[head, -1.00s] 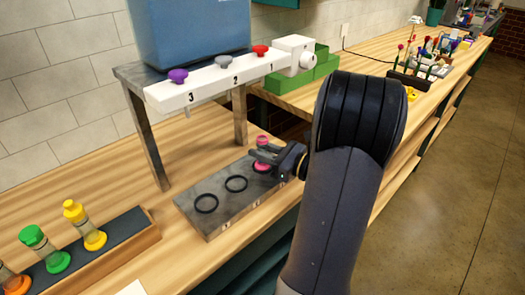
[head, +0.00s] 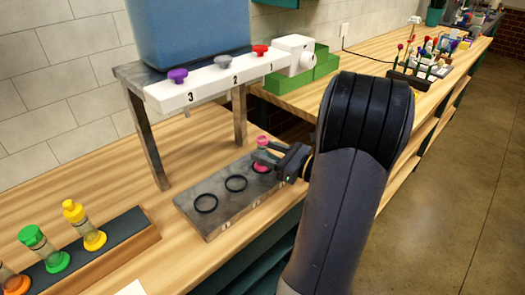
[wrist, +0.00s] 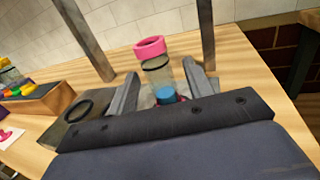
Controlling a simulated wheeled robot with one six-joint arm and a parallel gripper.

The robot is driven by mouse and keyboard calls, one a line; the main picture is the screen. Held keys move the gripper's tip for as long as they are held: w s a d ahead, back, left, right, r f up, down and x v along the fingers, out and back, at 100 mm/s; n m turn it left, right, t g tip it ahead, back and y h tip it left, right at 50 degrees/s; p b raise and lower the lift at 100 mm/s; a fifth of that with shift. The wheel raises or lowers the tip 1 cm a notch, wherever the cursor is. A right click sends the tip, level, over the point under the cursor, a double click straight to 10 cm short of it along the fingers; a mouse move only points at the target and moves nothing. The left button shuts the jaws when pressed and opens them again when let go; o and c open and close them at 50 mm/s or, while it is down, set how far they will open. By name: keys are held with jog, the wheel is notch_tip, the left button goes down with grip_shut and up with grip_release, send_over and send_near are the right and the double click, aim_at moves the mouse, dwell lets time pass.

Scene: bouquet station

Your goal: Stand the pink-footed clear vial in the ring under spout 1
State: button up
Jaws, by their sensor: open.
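The pink-footed clear vial (wrist: 157,76) stands on the grey ring plate (head: 218,208) at its right end, under spout 1 (head: 271,68). In the wrist view it has a pink rim on top, a dark band and something blue low inside. It looks upright. In the head view its pink top (head: 263,142) and pink foot (head: 261,167) show. My gripper (head: 262,158) is open, with one finger on each side of the vial. I cannot tell whether the fingers touch it. The ring at its foot is mostly hidden.
A wooden rack (head: 140,236) at lower left holds several vials with yellow, green and orange parts.

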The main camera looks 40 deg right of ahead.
jog(key=v, duration=1)
jog(key=shift+s+d+b, duration=0.1)
jog(key=shift+s+b, duration=0.1)
jog(key=shift+b, duration=0.1)
jog(key=shift+d, duration=0.1)
